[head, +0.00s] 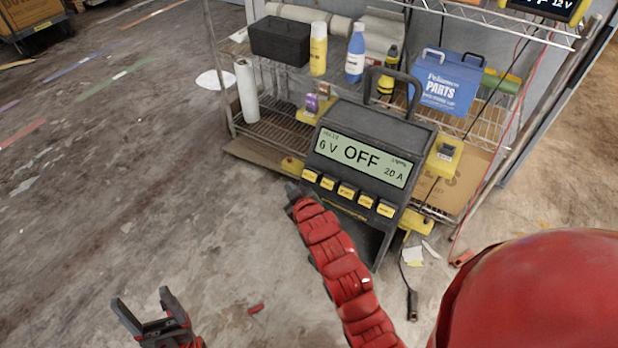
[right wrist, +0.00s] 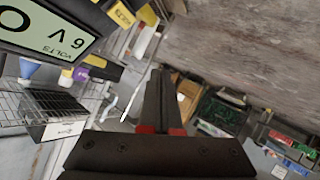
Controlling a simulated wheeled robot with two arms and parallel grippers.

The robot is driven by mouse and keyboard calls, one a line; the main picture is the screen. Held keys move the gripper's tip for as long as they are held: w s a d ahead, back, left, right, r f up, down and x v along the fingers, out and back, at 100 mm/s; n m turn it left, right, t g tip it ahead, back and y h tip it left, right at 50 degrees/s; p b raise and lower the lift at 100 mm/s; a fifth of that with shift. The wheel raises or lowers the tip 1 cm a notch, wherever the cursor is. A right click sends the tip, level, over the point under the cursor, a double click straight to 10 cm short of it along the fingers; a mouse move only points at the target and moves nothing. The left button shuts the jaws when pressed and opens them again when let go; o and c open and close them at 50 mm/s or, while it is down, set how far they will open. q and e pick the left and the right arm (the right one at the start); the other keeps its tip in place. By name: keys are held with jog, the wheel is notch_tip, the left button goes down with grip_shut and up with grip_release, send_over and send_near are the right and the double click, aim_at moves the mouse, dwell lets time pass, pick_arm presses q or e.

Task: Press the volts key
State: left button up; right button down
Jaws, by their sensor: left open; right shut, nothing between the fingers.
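The dark charger (head: 363,150) stands at the shelf; its display (head: 362,156) reads 6 V, OFF and 20 A. In the right wrist view the shut fingers (right wrist: 158,78) point past the display (right wrist: 45,28), marked VOLTS. My left gripper (head: 146,300) is open and empty above the floor.
The wire shelf (head: 275,130) behind the charger holds a black bin (head: 280,40), a yellow can (head: 318,48), a blue bottle (head: 355,55) and a blue parts box (head: 447,82). Cables hang at the right. The floor on the left is mostly clear.

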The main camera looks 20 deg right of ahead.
aim_at(305, 175)
jog(key=shift+d, duration=0.1)
jog(key=w+d+f+b, duration=0.1)
jog(key=w+d+f, duration=0.3)
jog(key=d, duration=0.1)
jog(key=shift+w+d+f, duration=0.3)
jog(key=shift+w+d, duration=0.05)
jog(key=shift+d, duration=0.05)
dwell(2.0)
jog(key=shift+w+d+f, duration=0.15)
jog(key=shift+d+f, duration=0.1)
jog(key=shift+w+d+f, duration=0.2)
jog(key=shift+w+d, duration=0.1)
dwell(0.9)
jog(key=shift+s+a+r+p, duration=0.3)
jog(key=shift+s+a+r, duration=0.2)
jog(key=shift+a, duration=0.1)
dwell(0.4)
